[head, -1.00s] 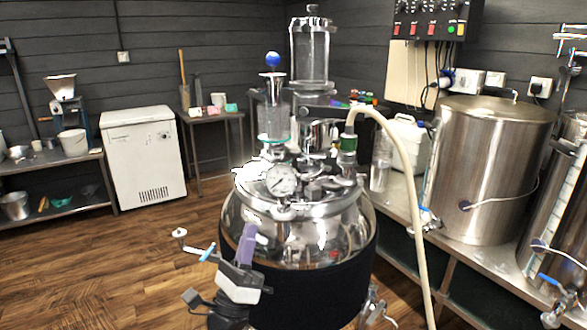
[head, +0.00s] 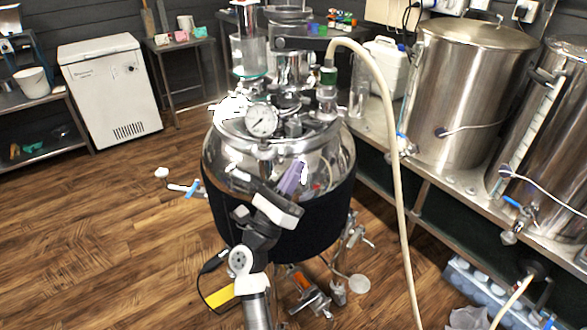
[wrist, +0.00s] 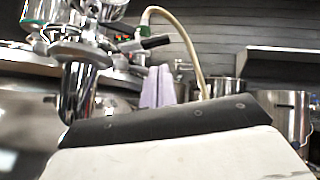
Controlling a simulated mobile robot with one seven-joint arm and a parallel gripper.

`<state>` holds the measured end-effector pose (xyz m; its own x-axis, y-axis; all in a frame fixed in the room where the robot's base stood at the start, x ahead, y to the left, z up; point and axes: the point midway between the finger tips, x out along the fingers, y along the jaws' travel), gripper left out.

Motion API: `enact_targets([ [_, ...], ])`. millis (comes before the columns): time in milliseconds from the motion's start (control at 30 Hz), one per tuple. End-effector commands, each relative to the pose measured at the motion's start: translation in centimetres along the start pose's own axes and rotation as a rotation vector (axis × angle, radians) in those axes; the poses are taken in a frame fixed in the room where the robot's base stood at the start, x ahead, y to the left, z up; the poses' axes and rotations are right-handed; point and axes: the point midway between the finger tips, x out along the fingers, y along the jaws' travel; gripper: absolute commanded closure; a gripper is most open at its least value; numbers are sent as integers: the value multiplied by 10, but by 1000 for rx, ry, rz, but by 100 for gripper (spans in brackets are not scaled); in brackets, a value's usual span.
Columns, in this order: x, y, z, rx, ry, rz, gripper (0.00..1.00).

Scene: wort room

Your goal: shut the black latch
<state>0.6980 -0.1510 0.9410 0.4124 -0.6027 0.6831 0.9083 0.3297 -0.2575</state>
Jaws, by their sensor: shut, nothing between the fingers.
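The steel vessel (head: 225,160) with a black lower jacket stands in the middle of the head view. A round gauge (head: 261,120) and several clamps sit on its lid. In the wrist view a black handle (wrist: 153,42) on a chrome fitting sticks out to the right; it may be the black latch. I cannot pick the latch out surely in the head view. My gripper (head: 297,168) has lilac fingers, shut and empty, pointing up in front of the vessel's shiny upper side, below the lid rim. In the wrist view the fingers (wrist: 158,86) appear below the black handle, apart from it.
A pale hose (head: 388,130) arches from the lid to the floor on the right. Steel kettles (head: 465,95) stand on the bench at right. A blue-handled valve (head: 190,188) juts out left of the vessel. The wooden floor (head: 110,240) at left is mostly clear.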

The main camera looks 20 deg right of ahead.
Motion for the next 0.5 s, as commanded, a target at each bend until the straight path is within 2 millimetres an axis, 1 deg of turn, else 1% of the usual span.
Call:
enact_targets([
  [33,14,-2,3,-2,0,-2,100],
  [200,44,-2,2,-1,0,-2,100],
  [333,60,-1,2,-1,-1,0,100],
  [500,68,0,0,-1,0,0,100],
])
